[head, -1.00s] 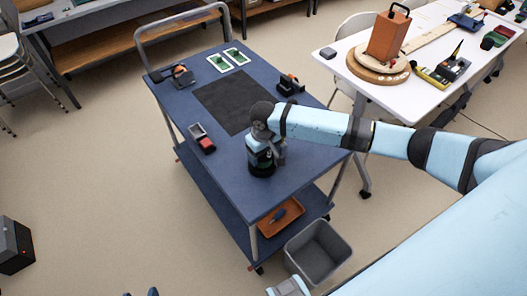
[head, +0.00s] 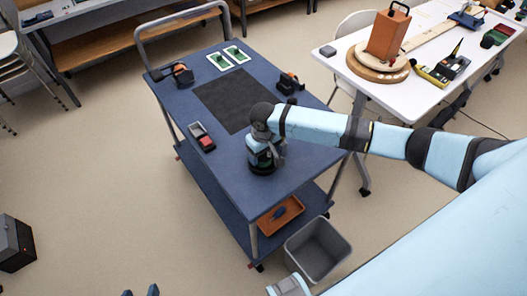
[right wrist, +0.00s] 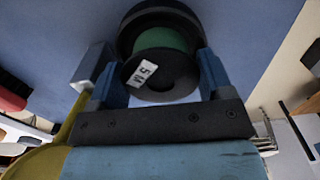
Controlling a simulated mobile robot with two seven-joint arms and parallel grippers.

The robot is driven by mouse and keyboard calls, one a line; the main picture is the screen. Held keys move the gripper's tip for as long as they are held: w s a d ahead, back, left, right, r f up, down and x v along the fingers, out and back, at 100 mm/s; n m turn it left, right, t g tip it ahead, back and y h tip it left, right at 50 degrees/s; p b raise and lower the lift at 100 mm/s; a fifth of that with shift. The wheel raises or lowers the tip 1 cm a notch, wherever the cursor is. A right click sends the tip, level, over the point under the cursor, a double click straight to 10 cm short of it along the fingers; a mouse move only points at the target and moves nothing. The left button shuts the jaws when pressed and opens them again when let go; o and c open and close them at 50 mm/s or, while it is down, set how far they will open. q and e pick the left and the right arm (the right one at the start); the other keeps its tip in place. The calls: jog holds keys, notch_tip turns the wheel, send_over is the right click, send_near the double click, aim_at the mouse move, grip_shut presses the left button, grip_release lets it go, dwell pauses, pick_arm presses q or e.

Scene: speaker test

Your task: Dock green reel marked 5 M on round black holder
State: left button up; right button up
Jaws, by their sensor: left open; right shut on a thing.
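The green reel (right wrist: 160,40) has black flanges and a white label reading 5 M, seen in the right wrist view. My right gripper (right wrist: 152,78) is shut on it, one blue finger on each side. In the head view my right gripper (head: 266,155) is low over the near part of the blue cart top. A black round shape (head: 262,170) shows beneath it, close to the cart top. I cannot tell there how much is reel and how much is holder, or whether the reel is seated. My left gripper (head: 140,292) is open and empty at the bottom edge.
The cart (head: 225,180) carries a dark mat (head: 235,100), two green cards (head: 229,58), a grey-and-red item (head: 202,136) and black-and-orange items (head: 182,73) near its edges. A grey bin (head: 318,252) stands below. A white table (head: 400,85) is at right.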

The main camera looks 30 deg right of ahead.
jog(key=shift+f, duration=0.2)
jog(key=o, duration=0.7)
